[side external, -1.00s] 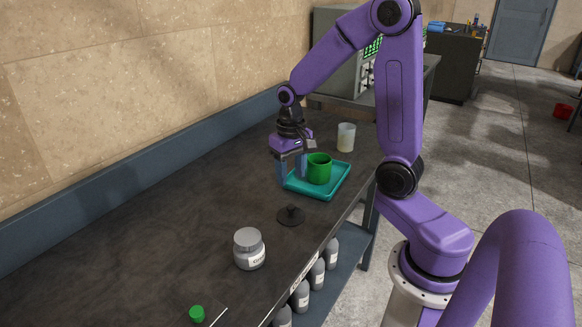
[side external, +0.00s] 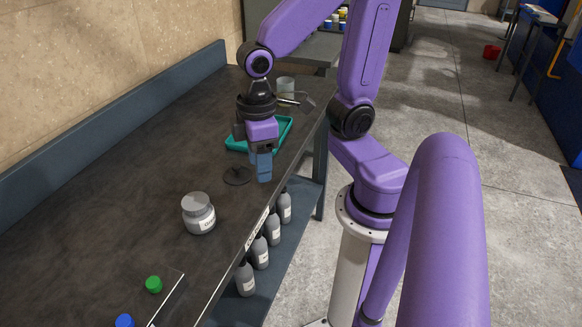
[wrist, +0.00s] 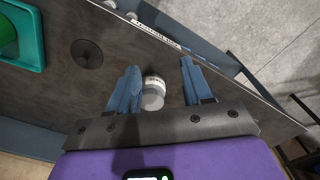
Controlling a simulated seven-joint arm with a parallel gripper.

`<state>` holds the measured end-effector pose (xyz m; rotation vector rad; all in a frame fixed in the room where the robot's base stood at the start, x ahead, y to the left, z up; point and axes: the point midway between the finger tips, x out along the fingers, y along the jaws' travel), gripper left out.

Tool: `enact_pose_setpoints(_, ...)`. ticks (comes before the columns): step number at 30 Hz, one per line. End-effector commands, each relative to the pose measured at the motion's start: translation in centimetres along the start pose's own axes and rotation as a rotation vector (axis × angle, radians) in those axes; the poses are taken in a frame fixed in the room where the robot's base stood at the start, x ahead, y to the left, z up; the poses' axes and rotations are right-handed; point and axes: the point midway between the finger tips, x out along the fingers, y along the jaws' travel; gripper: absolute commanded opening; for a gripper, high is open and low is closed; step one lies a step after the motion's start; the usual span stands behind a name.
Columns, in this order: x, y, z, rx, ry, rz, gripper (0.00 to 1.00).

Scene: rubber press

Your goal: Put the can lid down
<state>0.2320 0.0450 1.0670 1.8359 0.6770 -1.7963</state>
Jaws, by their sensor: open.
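The can lid (side external: 237,176), a dark flat disc with a small knob, lies on the dark bench top in front of the teal tray (side external: 237,146). In the wrist view the lid (wrist: 87,53) lies to the left of my fingers, clear of them. My gripper (side external: 262,172) points down just right of the lid in the side view, open and empty. The wrist view shows its blue fingers (wrist: 157,80) apart. The green can (wrist: 6,30) shows in part in the tray at the wrist view's left edge; my gripper hides it in the side view.
A grey lidded jar (side external: 198,213) stands on the bench nearer the camera; it appears between my fingers in the wrist view. A pale cup (side external: 286,88) stands behind the tray. Grey bottles (side external: 272,229) stand on a lower shelf.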

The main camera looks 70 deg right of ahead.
Motion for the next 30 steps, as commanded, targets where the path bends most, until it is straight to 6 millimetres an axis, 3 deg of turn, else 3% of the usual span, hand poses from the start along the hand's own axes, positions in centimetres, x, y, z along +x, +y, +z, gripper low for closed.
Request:
enact_pose_setpoints(3, -0.3, -2.4, 1.9, -0.168, 0.004, -0.004, 0.5)
enact_pose_setpoints(9, -0.5, -4.6, 4.0, -0.347, 0.007, -0.008, 0.5)
enact_pose_setpoints(30, -0.5, -5.1, 4.7, -0.394, 0.007, -0.009, 0.5)
